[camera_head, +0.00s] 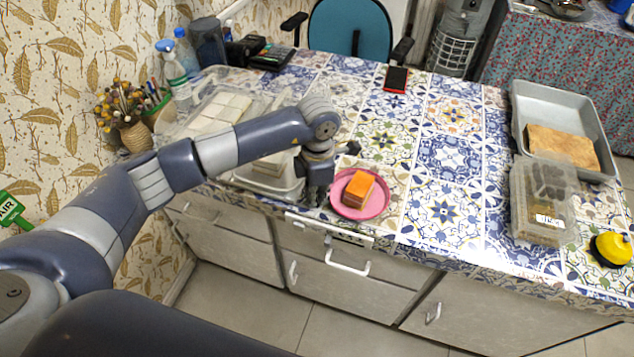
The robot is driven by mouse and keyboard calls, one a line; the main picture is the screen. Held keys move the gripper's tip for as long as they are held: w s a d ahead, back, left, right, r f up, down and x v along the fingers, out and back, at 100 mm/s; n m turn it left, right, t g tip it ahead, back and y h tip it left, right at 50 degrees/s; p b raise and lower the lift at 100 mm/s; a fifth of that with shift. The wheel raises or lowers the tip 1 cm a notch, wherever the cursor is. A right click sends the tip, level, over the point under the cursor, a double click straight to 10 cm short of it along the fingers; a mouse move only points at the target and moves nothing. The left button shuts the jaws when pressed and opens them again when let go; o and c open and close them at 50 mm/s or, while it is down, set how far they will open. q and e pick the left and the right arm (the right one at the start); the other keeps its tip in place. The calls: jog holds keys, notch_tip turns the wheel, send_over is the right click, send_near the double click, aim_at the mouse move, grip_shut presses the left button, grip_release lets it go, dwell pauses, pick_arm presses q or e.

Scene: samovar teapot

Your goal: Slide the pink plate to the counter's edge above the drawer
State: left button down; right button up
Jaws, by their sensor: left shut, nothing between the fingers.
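The pink plate (345,208) lies on the tiled counter (415,215), close to its front edge and above a drawer (345,262) with a white handle. An orange-topped piece of cake (361,187) sits on the plate. My left gripper (318,198) is shut and empty, pointing down at the plate's left side. I cannot tell whether its fingers touch the rim. My right gripper does not show.
Clear plastic containers (262,180) stand left of my left gripper. At the right are a clear box (545,200), a grey tray (590,125) with a brown slab, and a yellow-and-black object (611,249). The counter right of the plate is clear.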

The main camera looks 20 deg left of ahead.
pick_arm(q)
jog(key=shift+f, duration=0.35)
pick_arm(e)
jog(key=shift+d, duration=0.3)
pick_arm(q)
jog(key=shift+w+d+f+b, duration=0.15)
jog(key=shift+w+d+b, duration=0.3)
jog(key=shift+b, duration=0.3)
jog(key=shift+d, duration=0.25)
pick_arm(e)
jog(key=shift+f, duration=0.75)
pick_arm(q)
jog(key=shift+r, duration=0.25)
